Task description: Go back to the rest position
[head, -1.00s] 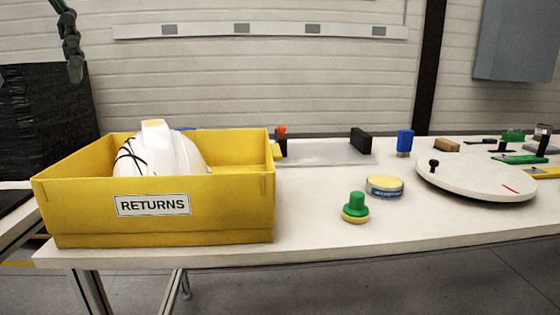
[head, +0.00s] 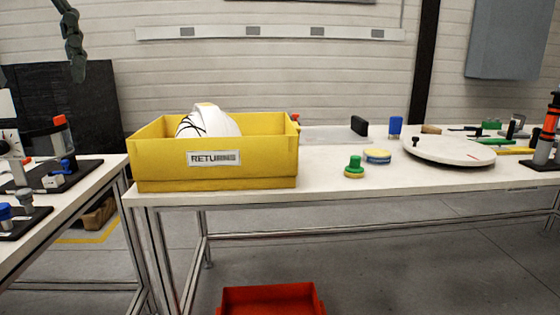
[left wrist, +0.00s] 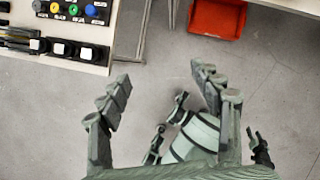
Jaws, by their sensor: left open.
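My left gripper (left wrist: 162,78) is open and empty in the left wrist view, above bare grey floor. Part of it, a dark jointed finger (head: 72,45), hangs at the top left of the head view, in front of the wall and clear of the tables. A white helmet shell (head: 212,122) with black straps sits in the yellow bin (head: 160,174) labelled RETURNS, on the near-left end of the white table (head: 330,182). The bin's front wall hides the shell's lower part.
A red bin (head: 270,300) stands on the floor by the table; it also shows in the left wrist view (left wrist: 217,18). Another table with fixtures (head: 100,186) stands at left. A round white turntable (head: 447,152), a green-knobbed piece (head: 354,168) and a round tin (head: 377,156) are on the white table.

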